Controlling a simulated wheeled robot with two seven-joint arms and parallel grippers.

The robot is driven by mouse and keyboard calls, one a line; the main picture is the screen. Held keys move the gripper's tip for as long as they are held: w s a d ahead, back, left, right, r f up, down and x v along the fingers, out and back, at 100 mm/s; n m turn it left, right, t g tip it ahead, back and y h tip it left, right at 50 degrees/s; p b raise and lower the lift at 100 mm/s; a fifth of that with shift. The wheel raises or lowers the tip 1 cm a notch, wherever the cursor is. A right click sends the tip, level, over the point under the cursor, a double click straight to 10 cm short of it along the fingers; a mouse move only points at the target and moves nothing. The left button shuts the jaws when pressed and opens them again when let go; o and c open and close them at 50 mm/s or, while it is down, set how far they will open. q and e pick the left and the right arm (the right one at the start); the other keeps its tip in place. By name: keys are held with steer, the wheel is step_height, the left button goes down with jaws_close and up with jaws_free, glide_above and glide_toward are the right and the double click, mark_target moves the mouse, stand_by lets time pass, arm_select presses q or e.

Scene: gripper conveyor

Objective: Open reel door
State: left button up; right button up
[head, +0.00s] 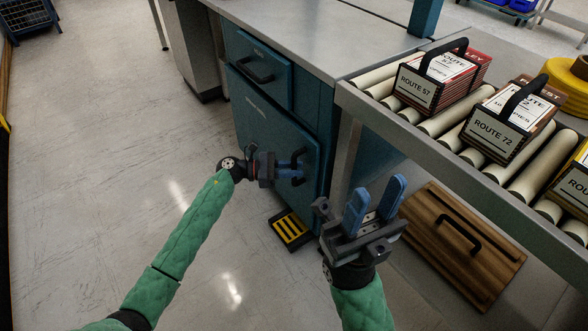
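The reel door (262,122) is the dark blue lower front panel of the cabinet, with small pale lettering. It looks closed or nearly so; I cannot tell if there is a gap. Its black handle (299,156) is near the door's right edge. My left gripper (292,170) is at this handle, with its blue fingers beside or around it. The fingers overlap the handle, so I cannot tell whether they grip it. My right gripper (373,205) is open and empty, its blue fingers pointing up, right of the door and in front of the conveyor.
A drawer (255,66) with a black handle is above the door. A roller conveyor (440,120) on the right carries card racks (440,80). A wooden lidded box (465,245) and a yellow-striped black step (291,229) are on the floor. The floor at left is clear.

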arm_select(q)
steer(key=shift+d, duration=0.15)
steer(key=shift+c, duration=0.4)
jaws_close()
